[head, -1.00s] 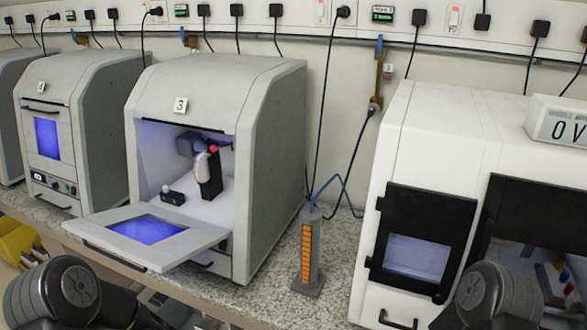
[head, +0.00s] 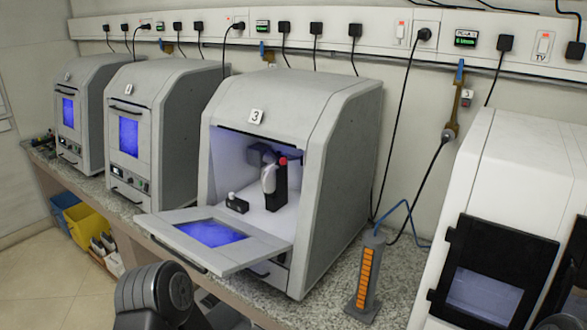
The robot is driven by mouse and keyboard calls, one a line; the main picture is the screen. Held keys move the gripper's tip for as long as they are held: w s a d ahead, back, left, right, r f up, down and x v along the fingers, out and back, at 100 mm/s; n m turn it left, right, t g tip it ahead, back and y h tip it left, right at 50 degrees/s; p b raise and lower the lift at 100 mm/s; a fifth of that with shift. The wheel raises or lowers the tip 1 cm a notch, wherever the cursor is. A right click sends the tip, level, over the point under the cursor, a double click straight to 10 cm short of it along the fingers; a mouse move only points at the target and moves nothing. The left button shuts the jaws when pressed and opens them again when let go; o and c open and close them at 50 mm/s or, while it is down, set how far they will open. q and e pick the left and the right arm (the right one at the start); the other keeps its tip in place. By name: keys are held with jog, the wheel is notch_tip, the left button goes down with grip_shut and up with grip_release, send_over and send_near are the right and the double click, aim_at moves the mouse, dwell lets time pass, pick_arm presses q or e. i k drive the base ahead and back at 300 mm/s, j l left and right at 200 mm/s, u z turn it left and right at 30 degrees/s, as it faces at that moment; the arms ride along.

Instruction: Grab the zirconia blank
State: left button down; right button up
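I cannot pick out a zirconia blank for certain. The milling machine (head: 340,150) marked 3 stands with its front door (head: 160,222) folded down. Inside it is a black fixture (head: 277,190) with a pale, rounded piece (head: 268,178) on its front and a red knob at its top. I cannot tell whether the pale piece is a blank. A small black block (head: 237,204) with a light knob sits on the chamber floor. Neither gripper is in view; dark rounded parts of my arms show at the bottom edge.
A grey post with orange slots (head: 367,280) stands on the speckled counter (head: 330,297) right of machine 3. A white machine (head: 520,180) with a dark door is at the right. Two shut grey machines stand left. Yellow (head: 88,226) and blue bins are on the floor.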

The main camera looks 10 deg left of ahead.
aim_at(269, 179)
jog(key=z, duration=1.4)
jog(key=k+j, duration=0.25)
jog(key=j, duration=0.2)
jog(key=k+j, duration=0.25)
jog(key=j, duration=0.2)
jog(key=k+j, duration=0.3)
jog(key=j, duration=0.15)
